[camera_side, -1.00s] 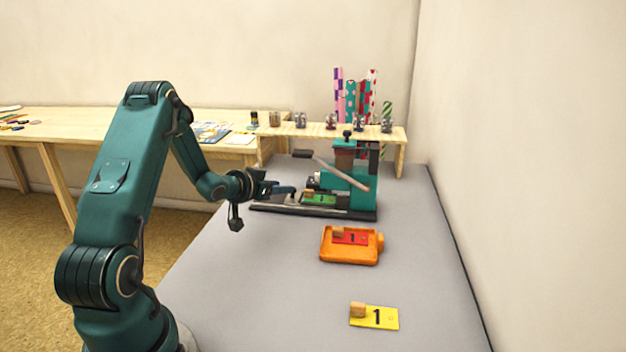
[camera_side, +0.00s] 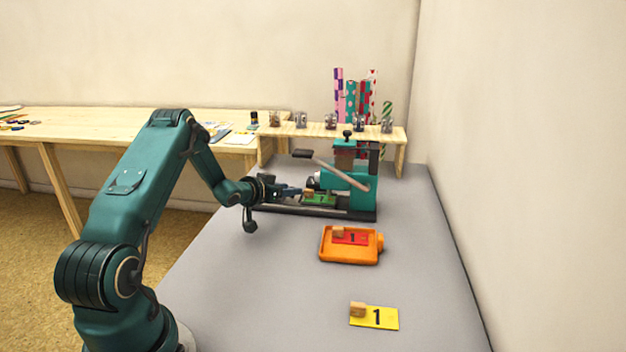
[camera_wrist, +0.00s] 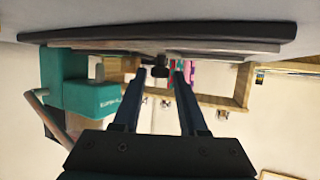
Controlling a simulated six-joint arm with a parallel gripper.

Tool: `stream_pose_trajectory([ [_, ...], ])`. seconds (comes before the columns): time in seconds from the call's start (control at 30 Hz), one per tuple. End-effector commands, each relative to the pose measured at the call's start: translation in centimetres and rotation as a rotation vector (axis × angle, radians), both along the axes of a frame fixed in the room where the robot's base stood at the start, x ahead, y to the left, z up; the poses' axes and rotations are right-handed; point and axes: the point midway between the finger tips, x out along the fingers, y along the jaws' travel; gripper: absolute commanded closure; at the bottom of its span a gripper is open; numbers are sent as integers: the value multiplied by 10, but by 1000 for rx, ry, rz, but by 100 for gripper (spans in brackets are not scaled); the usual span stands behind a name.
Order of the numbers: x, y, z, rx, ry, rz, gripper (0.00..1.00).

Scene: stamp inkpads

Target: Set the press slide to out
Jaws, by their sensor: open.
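The teal press (camera_side: 347,190) stands at the back of the grey table, its lever (camera_side: 340,172) slanting up to the left. Its dark base (camera_side: 330,213) runs left under my gripper. A green card (camera_side: 320,199) with a small wooden block (camera_side: 308,194) lies low in the press, on what looks like the slide. My gripper (camera_side: 292,191) is open at the left side of the press, close to the block. In the wrist view, the press body (camera_wrist: 92,98) is left of my open fingers (camera_wrist: 160,80). A small dark knob (camera_wrist: 160,71) shows between the fingertips; contact is unclear.
An orange tray (camera_side: 326,258) holding a red card and a wooden block sits in front of the press. A yellow card (camera_side: 388,318) with another block lies nearer. A wooden shelf (camera_side: 345,133) stands behind. The table's right side is clear.

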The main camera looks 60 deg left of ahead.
Motion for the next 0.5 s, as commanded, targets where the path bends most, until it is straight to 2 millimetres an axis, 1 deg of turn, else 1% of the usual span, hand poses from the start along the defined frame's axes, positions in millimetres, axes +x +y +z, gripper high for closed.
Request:
stream_pose_trajectory([
  [0.13, 0, 0, 0, 0, 0, 0, 58],
  [0.17, 0, 0, 0, 0, 0, 0, 70],
  [0.2, 0, 0, 0, 0, 0, 0, 85],
  [0.23, 0, 0, 0, 0, 0, 0, 96],
  [0.27, 0, 0, 0, 0, 0, 0, 100],
  [0.5, 0, 0, 0, 0, 0, 0, 100],
])
